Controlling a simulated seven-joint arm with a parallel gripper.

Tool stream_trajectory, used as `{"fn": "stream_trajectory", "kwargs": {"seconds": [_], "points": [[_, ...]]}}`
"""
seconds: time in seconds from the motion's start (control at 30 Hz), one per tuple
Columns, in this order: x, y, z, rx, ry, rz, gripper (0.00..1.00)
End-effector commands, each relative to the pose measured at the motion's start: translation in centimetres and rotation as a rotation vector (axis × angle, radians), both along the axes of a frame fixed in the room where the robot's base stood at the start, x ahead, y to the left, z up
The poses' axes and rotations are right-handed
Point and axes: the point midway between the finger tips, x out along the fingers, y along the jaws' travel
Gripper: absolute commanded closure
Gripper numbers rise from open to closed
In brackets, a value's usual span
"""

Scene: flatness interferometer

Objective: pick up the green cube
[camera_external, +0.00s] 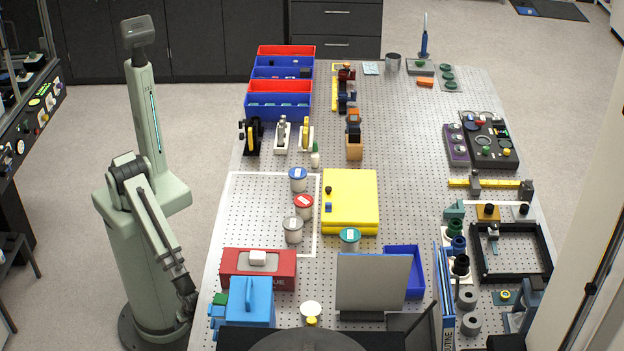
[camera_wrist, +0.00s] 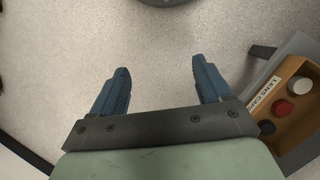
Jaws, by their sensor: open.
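A small green block (camera_external: 220,299), which looks like the green cube, shows at the table's front left, beside a blue case (camera_external: 250,302). It is small and partly hidden, so its full shape is unclear. My gripper (camera_wrist: 160,78) is open and empty in the wrist view, with two blue fingers spread apart over bare floor. In the external view my arm hangs down at the table's left edge, its dark end (camera_external: 186,290) left of the green block and apart from it. The green block is not in the wrist view.
The perforated table (camera_external: 400,140) has a red toolbox (camera_external: 285,283) behind the blue case, and a yellow case (camera_external: 350,190) and lidded jars farther in. A grey panel (camera_external: 373,283) stands upright at the front. In the wrist view a labelled wooden box (camera_wrist: 298,118) is close on the right.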

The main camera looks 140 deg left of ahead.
Motion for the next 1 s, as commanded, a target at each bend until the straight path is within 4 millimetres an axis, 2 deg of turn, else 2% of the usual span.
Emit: {"fn": "stream_trajectory", "kwargs": {"seconds": [0.03, 0.1, 0.27, 0.5, 0.7, 1.0], "points": [[2.1, -0.8, 0.7, -0.019, -0.031, -0.018, 0.22], [4.3, -2.0, 1.8, -0.047, -0.067, -0.043, 0.22], [9.2, -4.7, 4.8, -0.113, -0.152, -0.102, 0.22], [15.7, -8.9, 10.0, -0.206, -0.275, -0.193, 0.22], [19.9, -12.3, 14.6, -0.274, -0.367, -0.266, 0.22], [25.0, -17.4, 22.1, -0.371, -0.498, -0.373, 0.22]]}}
